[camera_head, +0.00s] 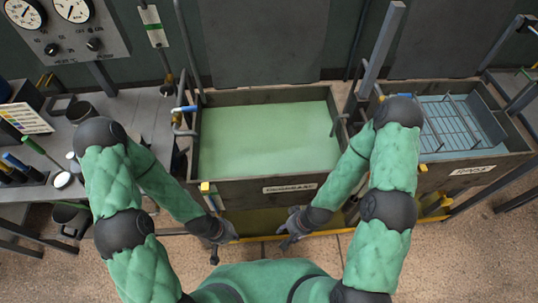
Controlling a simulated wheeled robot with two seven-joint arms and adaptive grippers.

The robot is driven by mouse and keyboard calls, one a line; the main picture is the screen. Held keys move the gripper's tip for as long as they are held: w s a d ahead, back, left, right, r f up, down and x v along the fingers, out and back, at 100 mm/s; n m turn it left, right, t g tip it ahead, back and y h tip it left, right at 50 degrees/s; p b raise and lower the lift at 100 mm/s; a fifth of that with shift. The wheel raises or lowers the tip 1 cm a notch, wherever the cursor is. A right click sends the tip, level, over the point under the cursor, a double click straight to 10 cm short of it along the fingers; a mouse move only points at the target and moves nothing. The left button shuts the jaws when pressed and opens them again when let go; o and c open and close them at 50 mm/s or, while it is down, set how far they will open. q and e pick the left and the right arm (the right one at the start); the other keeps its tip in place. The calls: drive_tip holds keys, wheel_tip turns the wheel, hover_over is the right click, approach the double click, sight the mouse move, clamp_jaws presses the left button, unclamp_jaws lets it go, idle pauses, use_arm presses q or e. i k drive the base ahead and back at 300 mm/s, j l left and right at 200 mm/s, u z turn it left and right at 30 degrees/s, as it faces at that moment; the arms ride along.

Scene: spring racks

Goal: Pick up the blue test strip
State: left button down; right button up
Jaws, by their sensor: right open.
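I cannot make out the blue test strip for certain. A white card with colored patches (24,119) stands at the left end of the side bench, and blue-topped items (14,161) stand below it, too small to identify. My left gripper (224,238) hangs low in front of the green-filled tank; its jaws are too small and dark to read. My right gripper (288,240) hangs to the right of it, open, with nothing seen in it. Both are far to the right of the bench items.
The green-liquid tank (250,190) stands ahead, and a second tank (470,165) with a wire rack (452,122) stands to the right. The grey bench (125,125) at left holds a dark cup (82,113) and a green-handled tool (36,148). A yellow rail runs low before the tanks.

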sight(8, 156)
drive_tip(key=j+u, duration=1)
drive_tip(key=u, duration=0.15)
drive_tip(key=i+j+u, duration=0.1)
drive_tip(key=j+u, duration=0.25)
drive_tip(key=j+z, duration=0.4)
drive_tip(key=k+j+z, duration=0.15)
drive_tip(key=z, duration=0.2)
drive_tip(key=k+j+z, duration=0.1)
drive_tip(key=j+z, duration=0.15)
drive_tip(key=z, duration=0.15)
drive_tip(key=k+j+z, duration=0.15)
drive_tip(key=z, duration=0.2)
drive_tip(key=j, duration=0.25)
drive_tip(key=i+z, duration=0.05)
